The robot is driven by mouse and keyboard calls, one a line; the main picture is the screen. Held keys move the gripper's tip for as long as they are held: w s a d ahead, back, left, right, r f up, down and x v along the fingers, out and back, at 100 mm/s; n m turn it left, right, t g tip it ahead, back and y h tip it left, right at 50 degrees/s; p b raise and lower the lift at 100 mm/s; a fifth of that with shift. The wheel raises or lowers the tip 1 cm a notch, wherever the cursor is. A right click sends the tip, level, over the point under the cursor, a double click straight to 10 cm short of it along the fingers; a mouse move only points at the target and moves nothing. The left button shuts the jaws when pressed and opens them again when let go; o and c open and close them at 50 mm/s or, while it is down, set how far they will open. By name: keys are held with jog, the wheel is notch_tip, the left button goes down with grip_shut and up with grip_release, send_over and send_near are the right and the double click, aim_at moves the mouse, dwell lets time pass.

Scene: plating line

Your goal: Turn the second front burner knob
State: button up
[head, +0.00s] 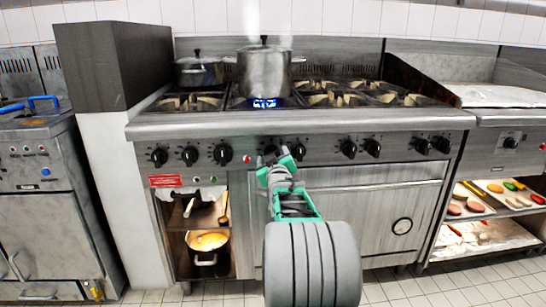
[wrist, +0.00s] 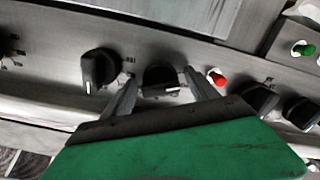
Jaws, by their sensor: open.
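The range front carries a row of black knobs. My gripper (head: 278,157) is at the knob (head: 269,153) just right of a red light. In the wrist view, which shows the panel upside down, my open gripper (wrist: 160,86) has one finger on each side of this knob (wrist: 158,78). Whether the fingers touch it I cannot tell. A white mark shows on its lower right. The neighbouring knob (wrist: 100,68) has its white pointer mark downward in the wrist view. In the head view my gripper partly hides the knob. The frames do not number the knobs.
A steaming steel pot (head: 265,72) stands over a blue flame (head: 264,103). A second dark pot (head: 199,71) is behind left. The red light (wrist: 216,77) is beside my gripper. An oven door handle (head: 375,183) runs below the knobs.

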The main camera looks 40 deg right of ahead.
jog(key=p+v, duration=0.1)
jog(key=v, duration=0.6)
jog(key=shift+s+a+p, duration=0.2)
jog(key=shift+s+p, duration=0.1)
jog(key=shift+p, duration=0.1)
jog(key=s+a+r+g+y+p, duration=0.1)
jog(key=a+r+g+y+p, duration=0.1)
jog(key=a+r+p, duration=0.4)
jog(key=s+a+r+n+g+y+p, duration=0.1)
jog(key=a+r+y+p, duration=0.15)
jog(key=a+p, duration=0.65)
jog(key=a+r+g+y+p, duration=0.25)
jog(key=a+p, duration=0.35)
jog(key=a, duration=0.3)
jog(key=s+a+r+g+y+p, duration=0.1)
jog(key=s+a+r+g+p, duration=0.2)
jog(key=s+a+p, duration=0.4)
jog(key=s+a+r+g+y+p, duration=0.2)
jog(key=s+a+p, duration=0.5)
jog(key=s, duration=0.5)
notch_tip(320, 180, up, 3)
jog(key=shift+a+f+n+g+p, duration=0.15)
jog(key=shift+n+g+p, duration=0.25)
jog(key=shift+g+p, duration=0.2)
